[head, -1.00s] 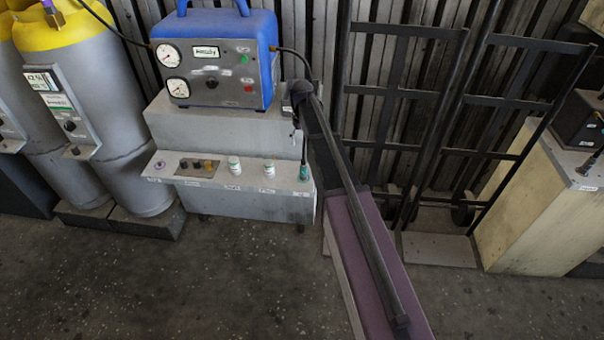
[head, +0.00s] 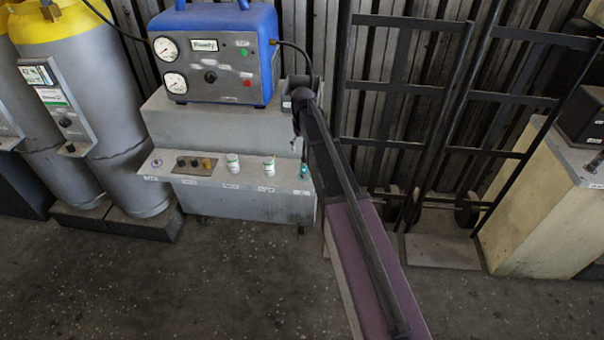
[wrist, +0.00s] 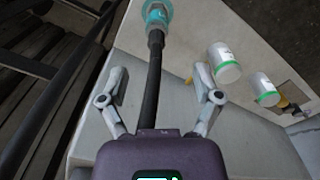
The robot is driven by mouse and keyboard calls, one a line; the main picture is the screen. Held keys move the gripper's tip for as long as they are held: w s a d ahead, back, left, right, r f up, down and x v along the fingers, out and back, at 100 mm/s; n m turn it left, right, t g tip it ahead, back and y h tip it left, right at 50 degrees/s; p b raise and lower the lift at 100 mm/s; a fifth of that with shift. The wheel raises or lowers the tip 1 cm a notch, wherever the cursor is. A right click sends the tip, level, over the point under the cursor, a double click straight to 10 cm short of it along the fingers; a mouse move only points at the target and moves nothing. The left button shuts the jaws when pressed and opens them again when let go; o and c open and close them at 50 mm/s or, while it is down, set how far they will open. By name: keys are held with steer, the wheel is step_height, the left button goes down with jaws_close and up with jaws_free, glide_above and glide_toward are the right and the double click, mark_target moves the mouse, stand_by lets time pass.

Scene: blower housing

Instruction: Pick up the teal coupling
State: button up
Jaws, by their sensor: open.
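The teal coupling (head: 303,171) is at the right end of the grey shelf, with a black hose running above it. In the wrist view the coupling (wrist: 157,14) is at the top, with the hose end (wrist: 155,65) leading to it. My gripper (wrist: 160,76) is open, its two fingers spread on either side of the hose, with the coupling beyond the fingertips and not between them. In the head view my gripper (head: 296,138) is small and dark, above the coupling; its fingers are hard to make out.
White jars with green bands (head: 232,163) stand on the shelf (head: 215,182) left of the coupling, beside a tray of small fittings (head: 193,165). A blue machine (head: 215,55) stands behind. Gas cylinders (head: 90,120) are at left, a dark hand truck (head: 415,120) at right.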

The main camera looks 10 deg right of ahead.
mark_target(303, 156)
steer(key=shift+f+b, duration=1.65)
steer(key=shift+f, duration=0.3)
steer(key=shift+f, duration=0.1)
steer(key=shift+d+f+b, duration=0.15)
steer(key=shift+f+b, duration=1.1)
steer(key=shift+b, duration=0.05)
steer(key=shift+d+f+b, duration=0.1)
steer(key=shift+f+b, duration=1.15)
steer(key=shift+b, duration=0.05)
jaws_close()
